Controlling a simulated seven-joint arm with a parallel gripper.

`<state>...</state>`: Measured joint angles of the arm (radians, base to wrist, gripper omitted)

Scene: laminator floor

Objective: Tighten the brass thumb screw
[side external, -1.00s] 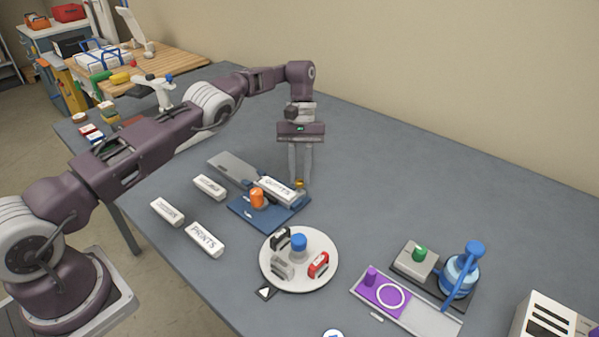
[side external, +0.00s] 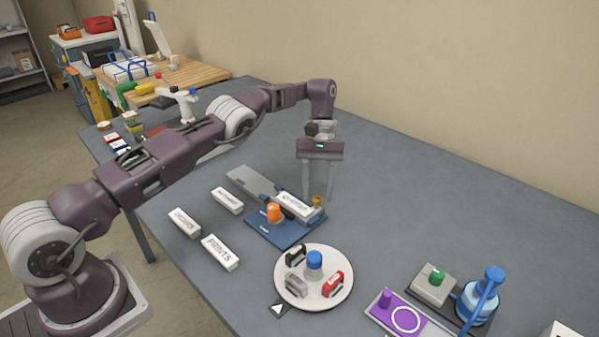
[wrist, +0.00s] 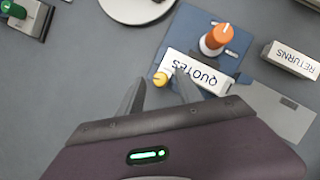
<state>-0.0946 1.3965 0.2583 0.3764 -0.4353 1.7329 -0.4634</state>
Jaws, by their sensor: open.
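The brass thumb screw (side external: 317,201) is a small yellow knob at the end of the white QUOTES block (side external: 295,206) on the blue fixture (side external: 270,229). In the wrist view the thumb screw (wrist: 160,79) shows its round top beside the block's near corner. My gripper (side external: 318,194) points down over the screw. Its two fingers are apart, one on each side of the knob, with visible gaps. In the wrist view my gripper (wrist: 160,76) straddles the screw, the right finger close to the QUOTES block (wrist: 197,73).
An orange knob (side external: 274,212) stands on the fixture. Loose white blocks, among them PRINTS (side external: 221,252), lie to the left. A round white turntable (side external: 325,296) with stamps is in front. A purple plate (side external: 395,314) and a blue device (side external: 480,298) stand at right. The table behind the gripper is bare.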

